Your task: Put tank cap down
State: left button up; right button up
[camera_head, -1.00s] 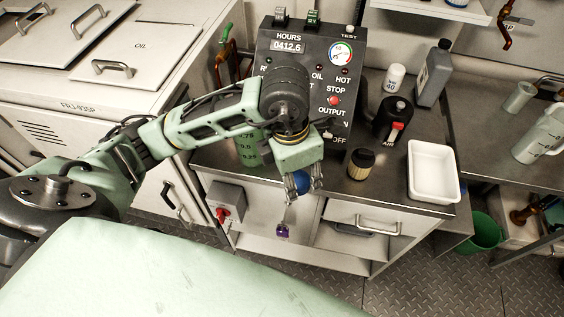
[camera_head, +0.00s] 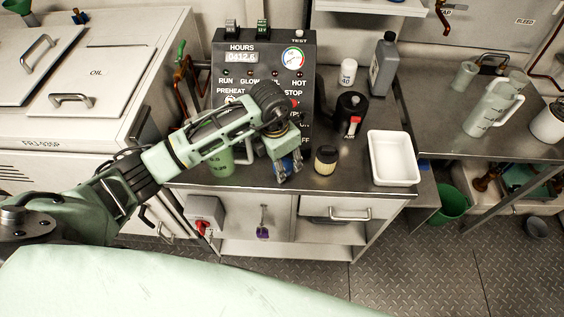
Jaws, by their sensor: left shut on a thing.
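My left gripper (camera_head: 288,176) is shut on the blue tank cap (camera_head: 287,163), which shows only partly between the fingers. The gripper points down near the front edge of the steel counter (camera_head: 350,185), left of a small black-and-tan jar (camera_head: 326,160). I cannot tell whether the cap touches the counter. My right gripper is not in view.
A control panel (camera_head: 262,62) stands behind the arm, with a green jug (camera_head: 222,163) partly hidden beside it. A white tray (camera_head: 393,158), a dark can (camera_head: 350,113), a white bottle (camera_head: 348,72) and a grey bottle (camera_head: 384,65) stand to the right. A purple tag (camera_head: 262,232) hangs at the cabinet front.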

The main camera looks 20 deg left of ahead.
pick_arm(q)
jog(key=shift+f, duration=1)
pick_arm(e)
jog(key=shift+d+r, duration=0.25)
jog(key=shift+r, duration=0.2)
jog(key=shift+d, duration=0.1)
pick_arm(q)
jog(key=shift+f, duration=0.15)
jog(key=o, duration=1)
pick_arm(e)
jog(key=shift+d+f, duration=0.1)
